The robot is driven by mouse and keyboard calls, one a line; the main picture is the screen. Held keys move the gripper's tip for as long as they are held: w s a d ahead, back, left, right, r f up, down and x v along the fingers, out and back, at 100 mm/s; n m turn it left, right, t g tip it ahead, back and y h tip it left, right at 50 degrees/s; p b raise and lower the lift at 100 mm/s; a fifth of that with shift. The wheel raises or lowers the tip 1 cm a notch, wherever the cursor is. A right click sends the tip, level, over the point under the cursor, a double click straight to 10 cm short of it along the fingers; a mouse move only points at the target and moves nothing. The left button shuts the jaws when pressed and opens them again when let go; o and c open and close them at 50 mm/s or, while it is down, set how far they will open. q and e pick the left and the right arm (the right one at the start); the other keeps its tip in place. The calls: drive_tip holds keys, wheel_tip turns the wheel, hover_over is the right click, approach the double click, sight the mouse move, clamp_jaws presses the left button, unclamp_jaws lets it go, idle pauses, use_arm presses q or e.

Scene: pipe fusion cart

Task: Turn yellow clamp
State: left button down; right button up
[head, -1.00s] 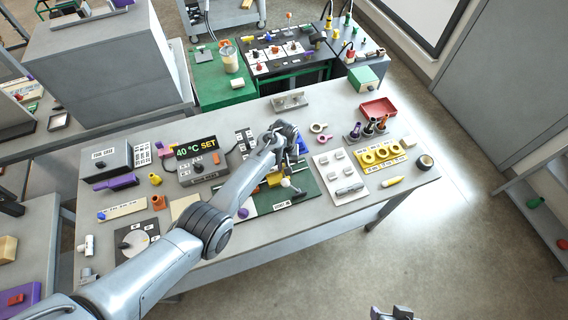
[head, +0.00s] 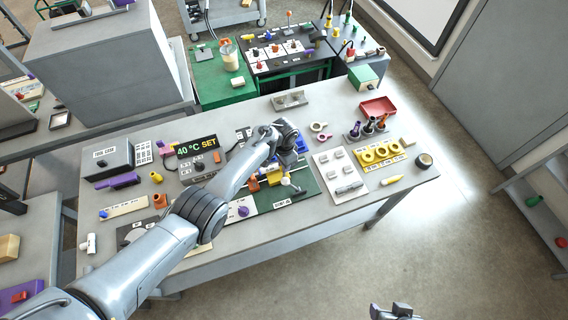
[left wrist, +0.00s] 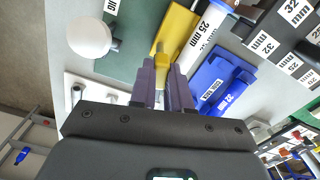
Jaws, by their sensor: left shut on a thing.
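The yellow clamp (head: 273,179) sits on the green board (head: 304,186) in the middle of the bench. It also shows in the left wrist view (left wrist: 176,29), beside a white pipe marked 25 mm (left wrist: 207,32). My left gripper (left wrist: 167,66) has purple fingers, close together and shut on the yellow clamp's narrow end; the fingers hide part of the grip. In the head view my left wrist covers the area just behind the clamp. A grey end piece at the bottom edge looks like my right gripper (head: 394,312), cut off, well away from the bench.
A blue clamp (left wrist: 222,82) lies right of the fingers in the wrist view, and a white ball knob (left wrist: 90,38) stands to the left. An orange part (head: 253,184) is left of the yellow clamp. A white rack (head: 339,176) stands to the right on the bench.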

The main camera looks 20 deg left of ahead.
use_arm(q)
drive_tip(key=shift+f+m, duration=0.1)
drive_tip(key=shift+m, duration=1.2)
drive_tip(key=c, duration=1.1)
unclamp_jaws()
drive_tip(key=shift+r, duration=0.35)
wheel_tip(320, 180, up, 10)
drive_tip(key=p, duration=0.2)
drive_tip(key=shift+r+p, duration=0.1)
drive_tip(key=shift+p, duration=0.25)
